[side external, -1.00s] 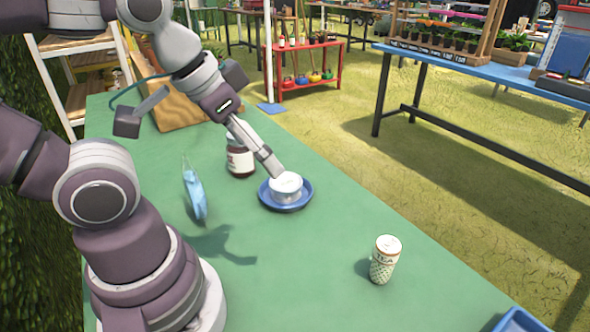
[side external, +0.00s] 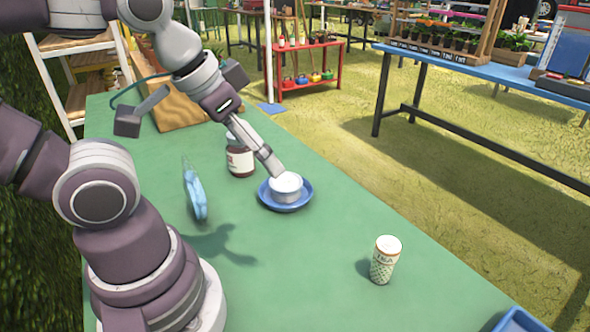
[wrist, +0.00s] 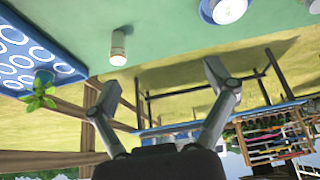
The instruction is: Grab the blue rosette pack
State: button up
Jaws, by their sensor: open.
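The blue rosette pack (side external: 195,190) shows in the side external view as a thin, light blue, upright shape near the left of the green table, between my arm's base and a dark jar. It is seen nearly edge-on, so its print cannot be read. It is outside the wrist view. My gripper (wrist: 158,90) is open and empty, its two fingers wide apart in the wrist view. In the side external view my gripper is up and to the right of the pack in the picture, apart from it, above the table near the jar and the white tub.
On the green table (side external: 310,270) are a dark jar (side external: 241,160), a white tub (side external: 286,187) on a blue dish (side external: 290,208), and a TEA can (side external: 384,262). A blue tray (side external: 517,322) is at the near right. A wooden crate (side external: 180,108) stands behind.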

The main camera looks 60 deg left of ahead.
jog(key=c, duration=0.3)
jog(key=shift+c, duration=0.2)
jog(key=n+g, duration=0.5)
jog(key=n, duration=1.1)
send_over(185, 176)
jog(key=w, duration=0.1)
jog(key=f, duration=0.6)
jog(key=shift+d+f, duration=0.3)
jog(key=shift+d, duration=0.05)
jog(key=shift+s+a+f+n+g, duration=0.25)
jog(key=shift+f+n, duration=0.1)
jog(key=shift+f, duration=0.3)
jog(key=shift+s+a+f+n+g, duration=0.15)
jog(key=shift+s+f+n, duration=0.15)
jog(key=shift+f, duration=0.3)
jog(key=f, duration=0.5)
jog(key=w+d+f, duration=0.1)
jog(key=f, duration=0.2)
jog(key=shift+f, duration=0.15)
